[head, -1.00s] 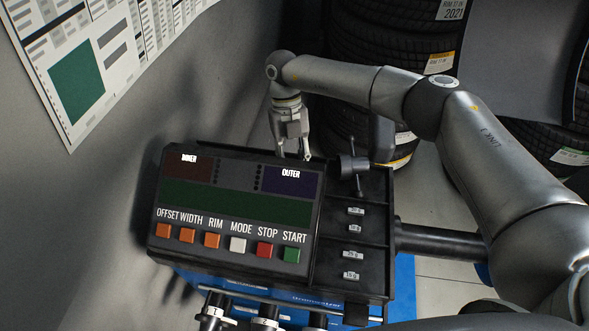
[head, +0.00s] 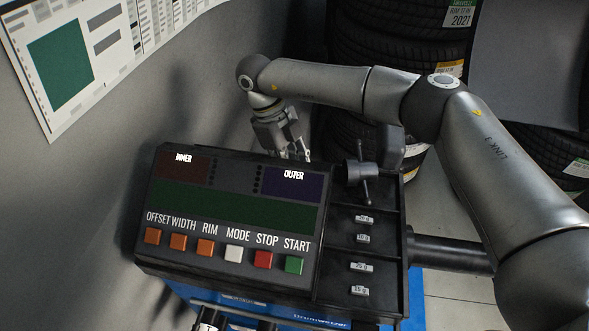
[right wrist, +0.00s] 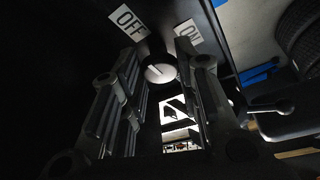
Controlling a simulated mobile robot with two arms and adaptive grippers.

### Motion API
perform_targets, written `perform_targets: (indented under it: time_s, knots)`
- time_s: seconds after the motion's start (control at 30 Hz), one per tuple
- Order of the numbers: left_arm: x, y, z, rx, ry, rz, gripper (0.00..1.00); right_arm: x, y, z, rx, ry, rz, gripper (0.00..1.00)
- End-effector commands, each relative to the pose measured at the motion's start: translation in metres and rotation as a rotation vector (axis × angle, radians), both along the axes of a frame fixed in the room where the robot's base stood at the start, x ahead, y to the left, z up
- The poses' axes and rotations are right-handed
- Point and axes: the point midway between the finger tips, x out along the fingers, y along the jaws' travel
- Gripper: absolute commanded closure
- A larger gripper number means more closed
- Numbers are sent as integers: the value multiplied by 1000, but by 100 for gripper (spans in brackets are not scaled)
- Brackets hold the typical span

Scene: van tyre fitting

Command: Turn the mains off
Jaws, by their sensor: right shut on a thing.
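The mains switch is a round pale knob (right wrist: 160,73) on a dark panel in the right wrist view. An OFF label (right wrist: 128,22) sits to its upper left and an ON label (right wrist: 187,33) to its upper right. A short light mark lies on the knob's face, and its exact direction is hard to tell. My right gripper (right wrist: 160,62) is shut on the knob, one finger on each side. In the head view my right gripper (head: 298,156) reaches down behind the balancer's display panel (head: 235,207), which hides the knob. My left gripper is not in view.
A weight tray (head: 338,240) with several small weights and a dark wing-handled part (head: 362,172) stand right of the panel. A shaft (head: 450,252) sticks out to the right. Stacked tyres (head: 385,50) stand behind, and a grey wall (head: 90,190) is close on the left.

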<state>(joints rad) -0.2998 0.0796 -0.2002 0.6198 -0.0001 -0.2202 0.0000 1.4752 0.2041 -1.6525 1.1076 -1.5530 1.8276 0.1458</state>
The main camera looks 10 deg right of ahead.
Motion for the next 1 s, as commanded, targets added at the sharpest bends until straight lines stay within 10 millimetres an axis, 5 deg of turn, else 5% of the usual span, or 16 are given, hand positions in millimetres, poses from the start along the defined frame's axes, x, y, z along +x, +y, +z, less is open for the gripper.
perform_targets:
  time_s: [0.57,0.6,0.73,1.0]
  knots:
    - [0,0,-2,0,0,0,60,1,-1,2,-2,-2,30,94]
    - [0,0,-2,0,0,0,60,1,-1,2,-2,-2,30,66]
    - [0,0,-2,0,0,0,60,0,-1,2,-1,-1,29,49]
    - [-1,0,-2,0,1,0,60,0,0,1,0,-1,30,47]
